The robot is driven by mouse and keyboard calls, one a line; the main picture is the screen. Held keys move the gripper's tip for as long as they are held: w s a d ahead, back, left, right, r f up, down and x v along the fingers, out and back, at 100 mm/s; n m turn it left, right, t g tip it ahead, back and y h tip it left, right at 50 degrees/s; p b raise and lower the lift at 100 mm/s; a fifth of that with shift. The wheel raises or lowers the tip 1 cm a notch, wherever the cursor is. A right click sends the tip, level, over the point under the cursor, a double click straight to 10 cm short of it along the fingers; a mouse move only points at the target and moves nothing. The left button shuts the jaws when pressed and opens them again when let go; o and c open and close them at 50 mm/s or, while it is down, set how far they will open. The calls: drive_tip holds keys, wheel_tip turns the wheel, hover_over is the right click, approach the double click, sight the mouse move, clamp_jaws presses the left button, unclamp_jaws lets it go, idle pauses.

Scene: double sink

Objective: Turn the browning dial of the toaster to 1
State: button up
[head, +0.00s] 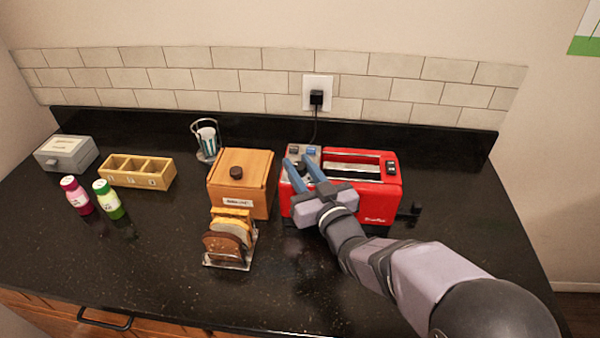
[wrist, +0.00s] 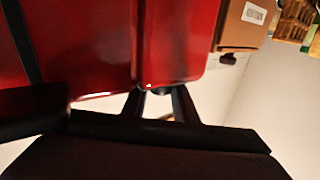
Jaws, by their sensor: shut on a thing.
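The red toaster (head: 375,199) stands on the counter right of centre in the head view, with a long slot on top. Its red side fills much of the wrist view (wrist: 178,40). A grey control panel (head: 304,151) with small knobs is at the left end of its top. My gripper (head: 298,161) reaches over the front of the toaster, with its blue fingertips down at this panel. It is shut on what appears to be the browning dial, which the fingers mostly hide. The dial's numbers and pointer cannot be read.
A wooden box (head: 240,182) with a dark knob stands close left of the toaster. In front of it is a rack of toast (head: 229,245). A divided tray (head: 137,172), two bottles (head: 108,198) and a grey box (head: 66,153) are farther left. The toaster's cord runs to a wall outlet (head: 317,92).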

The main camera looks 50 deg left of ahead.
sight(303, 170)
drive_tip(key=shift+r+n+g, duration=0.15)
drive_tip(key=shift+n+g, duration=0.15)
drive_tip(key=shift+g, duration=0.1)
drive_tip(key=o, duration=0.8)
drive_tip(key=shift+c, duration=0.2)
drive_tip(key=shift+d, duration=0.15)
drive_tip(key=shift+s+d+b, duration=0.15)
drive_tip(key=shift+d+b, duration=0.3)
drive_tip(key=shift+d, duration=0.2)
drive_tip(key=shift+b+v, duration=0.9)
drive_tip(key=shift+v, duration=1.95)
